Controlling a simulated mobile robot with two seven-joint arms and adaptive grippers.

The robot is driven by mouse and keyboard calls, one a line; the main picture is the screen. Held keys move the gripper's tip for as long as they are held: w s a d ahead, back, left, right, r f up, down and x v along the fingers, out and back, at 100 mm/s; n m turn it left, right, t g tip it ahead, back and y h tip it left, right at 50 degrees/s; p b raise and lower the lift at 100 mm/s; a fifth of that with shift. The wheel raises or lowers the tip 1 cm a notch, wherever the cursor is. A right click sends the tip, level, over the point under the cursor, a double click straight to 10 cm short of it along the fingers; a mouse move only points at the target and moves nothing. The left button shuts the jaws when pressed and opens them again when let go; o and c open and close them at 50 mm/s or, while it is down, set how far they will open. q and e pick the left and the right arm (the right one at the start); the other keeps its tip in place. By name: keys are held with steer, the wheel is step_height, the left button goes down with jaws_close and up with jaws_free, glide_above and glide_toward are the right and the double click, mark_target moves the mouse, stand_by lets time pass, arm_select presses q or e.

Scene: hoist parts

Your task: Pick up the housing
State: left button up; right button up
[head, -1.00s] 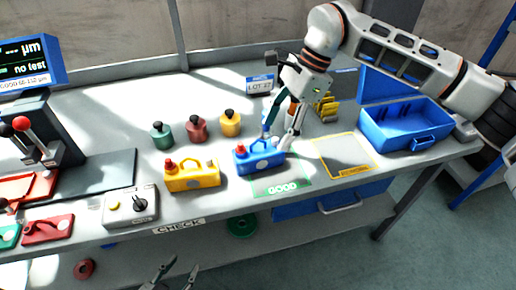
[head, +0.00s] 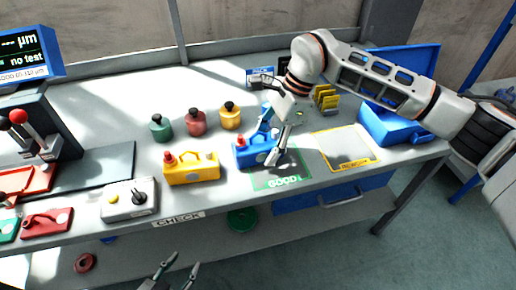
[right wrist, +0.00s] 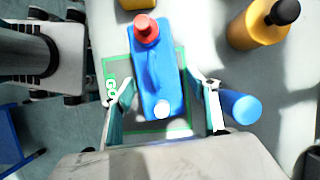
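The blue housing (head: 257,151) with a red cap stands at the edge of the green-outlined GOOD area (head: 283,182). The right wrist view shows the same blue housing (right wrist: 155,70) from above, between the spread fingers of my right gripper (right wrist: 165,102). That gripper (head: 270,142) is open and low over the housing, with space visible beside the housing. Whether a finger touches it I cannot tell. A similar yellow housing (head: 192,168) stands to the left. My left gripper (head: 175,277) is open and empty at the bottom of the head view, in front of the bench.
A blue cylindrical part (right wrist: 240,105) is just beside my right gripper's finger. Green (head: 161,128), red (head: 196,122) and yellow (head: 230,117) capped parts stand behind. A yellow-outlined area (head: 345,150) is empty; a blue bin (head: 397,128) stands at the right.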

jaws_close()
steer(key=shift+r, duration=0.1)
arm_select(q)
steer(key=shift+s+d+r+p, duration=0.15)
steer(key=shift+s+r+p, duration=0.2)
steer(key=shift+p, duration=0.4)
arm_select(e)
step_height(320, 180, up, 20)
arm_select(q)
steer(key=shift+w, duration=0.15)
